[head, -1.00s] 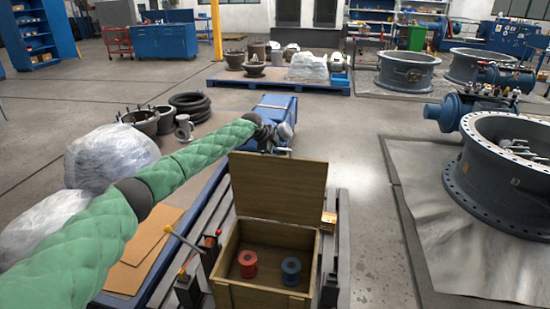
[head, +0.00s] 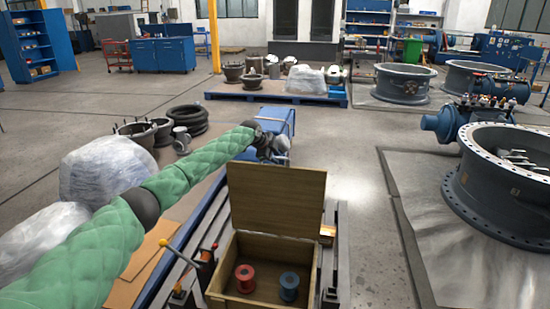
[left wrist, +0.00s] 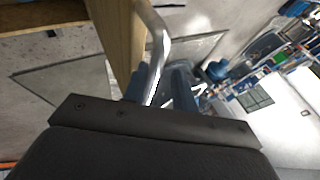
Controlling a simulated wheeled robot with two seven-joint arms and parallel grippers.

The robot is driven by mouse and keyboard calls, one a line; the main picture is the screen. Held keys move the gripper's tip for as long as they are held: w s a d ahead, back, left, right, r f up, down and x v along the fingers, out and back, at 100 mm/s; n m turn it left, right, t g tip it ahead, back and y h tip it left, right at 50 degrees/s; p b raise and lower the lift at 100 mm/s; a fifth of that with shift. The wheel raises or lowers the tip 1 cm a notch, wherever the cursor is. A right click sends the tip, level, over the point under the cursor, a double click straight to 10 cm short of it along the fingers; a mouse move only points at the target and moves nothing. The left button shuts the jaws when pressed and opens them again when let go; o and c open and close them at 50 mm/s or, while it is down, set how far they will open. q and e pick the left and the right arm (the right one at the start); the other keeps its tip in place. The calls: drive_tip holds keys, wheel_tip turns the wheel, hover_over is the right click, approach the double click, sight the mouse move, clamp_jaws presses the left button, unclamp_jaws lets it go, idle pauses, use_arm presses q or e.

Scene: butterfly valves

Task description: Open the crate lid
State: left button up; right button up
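The wooden crate (head: 217,272) is at the bottom middle of the head view. Its lid (head: 275,198) stands raised at the far side, roughly upright, so the inside shows. A red spool (head: 245,278) and a blue spool (head: 288,286) stand inside. My left gripper (head: 275,150) is behind the lid's top edge, its fingers partly hidden. In the left wrist view, a bent metal handle (left wrist: 157,40) beside the wooden lid (left wrist: 118,35) passes between the blue-grey fingers (left wrist: 165,85), which appear shut on it. My right gripper is out of view.
The crate sits on a dark-railed bench with a lever (head: 177,250) at its left. Plastic-wrapped bundles (head: 105,170) lie under my left arm. A large flanged valve ring (head: 510,185) stands at right on a grey mat. The floor between is clear.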

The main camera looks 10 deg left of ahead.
use_arm(q)
drive_tip(key=shift+s+a+f, duration=0.1)
drive_tip(key=shift+s+f, duration=0.05)
drive_tip(key=shift+f, duration=0.15)
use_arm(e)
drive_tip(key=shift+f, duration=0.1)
